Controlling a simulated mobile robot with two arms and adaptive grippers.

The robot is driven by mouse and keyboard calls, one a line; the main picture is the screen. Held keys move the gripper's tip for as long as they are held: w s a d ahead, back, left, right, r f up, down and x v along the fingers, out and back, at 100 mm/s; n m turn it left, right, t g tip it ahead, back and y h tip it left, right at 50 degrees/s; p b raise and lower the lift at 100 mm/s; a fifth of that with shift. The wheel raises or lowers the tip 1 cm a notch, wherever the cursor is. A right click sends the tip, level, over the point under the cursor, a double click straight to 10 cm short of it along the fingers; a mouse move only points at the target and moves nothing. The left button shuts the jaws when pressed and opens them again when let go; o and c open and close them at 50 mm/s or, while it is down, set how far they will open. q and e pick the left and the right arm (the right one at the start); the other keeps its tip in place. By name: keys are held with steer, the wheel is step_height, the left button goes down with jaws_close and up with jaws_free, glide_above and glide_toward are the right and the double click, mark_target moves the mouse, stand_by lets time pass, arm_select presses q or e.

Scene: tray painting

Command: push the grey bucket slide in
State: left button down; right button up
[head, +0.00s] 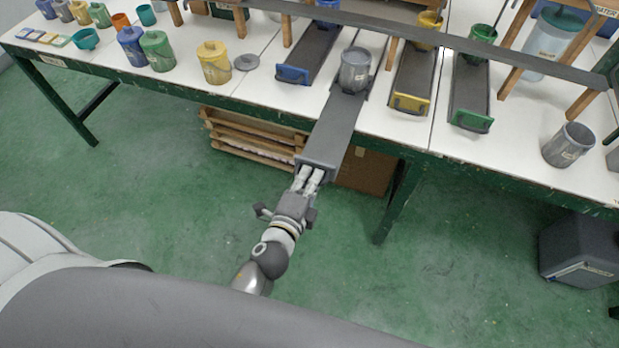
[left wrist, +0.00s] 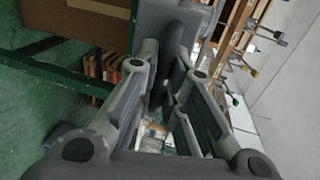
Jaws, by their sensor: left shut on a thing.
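The grey bucket slide (head: 333,128) is a long dark grey tray that sticks out past the table's front edge in the head view. A grey bucket (head: 355,69) stands upright on its far part. My left gripper (head: 308,178) is at the slide's near end, shut on its handle, which the fingers mostly hide. In the left wrist view the fingers (left wrist: 172,85) close around a dark grey piece, with the slide's grey end (left wrist: 165,22) beyond. My right gripper is not in view.
Blue (head: 293,74), yellow (head: 410,104) and green (head: 470,121) handled slides lie on the white table beside the grey one. A grey rail (head: 460,45) crosses above them. Another grey bucket (head: 568,145) stands at right. Wooden crates (head: 250,140) and a cardboard box (head: 366,172) sit underneath.

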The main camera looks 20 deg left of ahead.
mark_target(332, 135)
arm_select(q)
steer(key=shift+w, duration=0.1)
steer(key=r+x, duration=0.1)
steer(key=x, duration=0.4)
steer(key=r+x, duration=0.1)
steer(key=x, duration=0.5)
steer(key=r+x, duration=0.1)
steer(key=x, duration=0.4)
steer(key=shift+w+r, duration=0.15)
steer(key=shift+w, duration=0.65)
steer(key=c, duration=1.5)
jaws_free()
steer(key=v, duration=1.2)
steer(key=shift+o, duration=0.4)
